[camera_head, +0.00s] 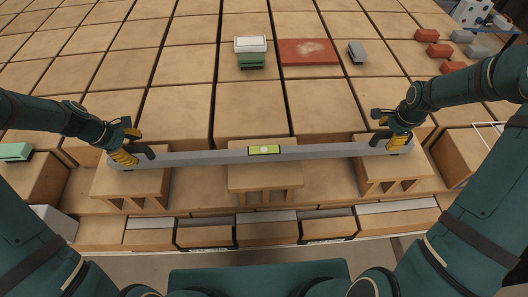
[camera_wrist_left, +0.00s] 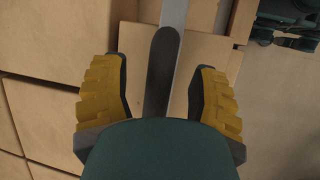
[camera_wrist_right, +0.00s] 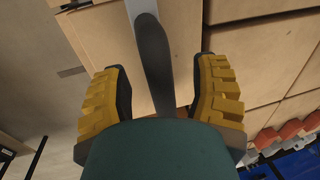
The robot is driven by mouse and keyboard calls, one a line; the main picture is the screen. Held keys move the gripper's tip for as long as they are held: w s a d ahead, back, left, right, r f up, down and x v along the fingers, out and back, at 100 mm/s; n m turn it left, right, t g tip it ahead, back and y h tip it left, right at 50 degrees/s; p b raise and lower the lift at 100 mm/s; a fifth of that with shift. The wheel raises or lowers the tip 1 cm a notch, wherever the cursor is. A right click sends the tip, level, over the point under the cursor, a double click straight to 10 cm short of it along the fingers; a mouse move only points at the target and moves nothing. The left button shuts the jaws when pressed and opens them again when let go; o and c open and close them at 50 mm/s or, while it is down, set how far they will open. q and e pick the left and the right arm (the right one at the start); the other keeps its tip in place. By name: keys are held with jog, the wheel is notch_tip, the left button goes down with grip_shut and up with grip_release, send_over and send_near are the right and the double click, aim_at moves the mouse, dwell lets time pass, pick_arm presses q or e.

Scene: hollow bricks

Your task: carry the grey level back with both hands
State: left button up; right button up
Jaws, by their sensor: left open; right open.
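The grey level (camera_head: 325,151) is a long bar with a yellow-green vial window (camera_head: 264,150) at its middle. It lies across several brown stands along the front of the work surface in the head view. My left gripper (camera_head: 128,157) is at the level's left end, and my right gripper (camera_head: 397,141) is at its right end. In the left wrist view the level's dark end (camera_wrist_left: 162,70) lies between my open yellow fingers, with gaps on both sides. In the right wrist view the other dark end (camera_wrist_right: 153,60) lies between my open fingers, also with gaps.
Behind the level, a red plate (camera_head: 308,52), a green and white block (camera_head: 250,52) and a grey block (camera_head: 357,52) sit on the brown blocks. Red bricks (camera_head: 440,50) lie at the far right. A green item (camera_head: 15,151) is at the left. The brown surface behind the level is mostly clear.

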pick_arm(q)
jog(key=shift+d+f, duration=0.15)
jog(key=shift+f, duration=0.25)
pick_arm(e)
jog(key=shift+f, duration=0.45)
pick_arm(q)
grip_shut()
pick_arm(e)
grip_shut()
pick_arm(q)
jog(key=shift+w+r, duration=0.1)
jog(key=shift+r, duration=0.1)
pick_arm(e)
jog(key=shift+w+r, duration=0.1)
jog(key=shift+r, duration=0.15)
